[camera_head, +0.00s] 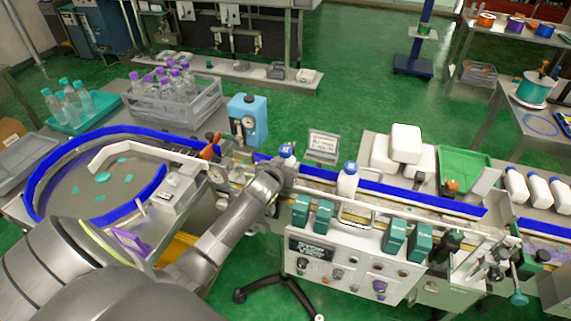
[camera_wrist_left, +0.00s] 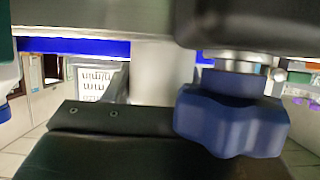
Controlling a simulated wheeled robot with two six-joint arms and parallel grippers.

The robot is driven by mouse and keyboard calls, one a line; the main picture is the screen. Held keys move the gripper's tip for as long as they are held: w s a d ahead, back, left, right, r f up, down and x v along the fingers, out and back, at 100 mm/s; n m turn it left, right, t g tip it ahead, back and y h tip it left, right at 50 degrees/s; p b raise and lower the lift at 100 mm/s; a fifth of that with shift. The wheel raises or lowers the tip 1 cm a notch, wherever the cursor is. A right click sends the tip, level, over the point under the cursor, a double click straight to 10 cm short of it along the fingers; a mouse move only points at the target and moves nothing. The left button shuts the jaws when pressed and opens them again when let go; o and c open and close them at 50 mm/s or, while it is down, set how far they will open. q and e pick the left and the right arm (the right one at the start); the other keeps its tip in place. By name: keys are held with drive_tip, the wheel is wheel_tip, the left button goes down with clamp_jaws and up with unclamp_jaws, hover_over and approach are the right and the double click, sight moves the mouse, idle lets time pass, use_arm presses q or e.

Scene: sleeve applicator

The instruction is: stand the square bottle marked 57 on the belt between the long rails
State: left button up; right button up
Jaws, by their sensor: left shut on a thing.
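My left gripper (camera_head: 281,178) is over the belt, left of the machine's middle. The long blue rail (camera_head: 420,198) runs along the belt's far side. A blue lobed part (camera_wrist_left: 230,122) fills the near right of the left wrist view. My right gripper is not in view.
Several green blocks (camera_head: 395,232) line the near side of the belt. A small sign (camera_head: 323,146) stands behind the rail. White containers (camera_head: 405,144) and a green tray (camera_head: 465,165) are farther right. A round turntable (camera_head: 95,185) lies left. The belt right of the second bottle looks clear.

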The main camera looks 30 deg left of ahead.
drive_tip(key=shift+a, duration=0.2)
use_arm(q)
drive_tip(key=shift+f, duration=0.1)
drive_tip(key=o, duration=1.2)
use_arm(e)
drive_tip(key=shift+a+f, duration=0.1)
use_arm(q)
drive_tip(key=shift+r, duration=0.2)
drive_tip(key=shift+s+d, duration=0.1)
drive_tip(key=shift+s, duration=0.2)
drive_tip(key=b+v, duration=0.1)
drive_tip(key=v, duration=1)
drive_tip(key=shift+s, duration=0.2)
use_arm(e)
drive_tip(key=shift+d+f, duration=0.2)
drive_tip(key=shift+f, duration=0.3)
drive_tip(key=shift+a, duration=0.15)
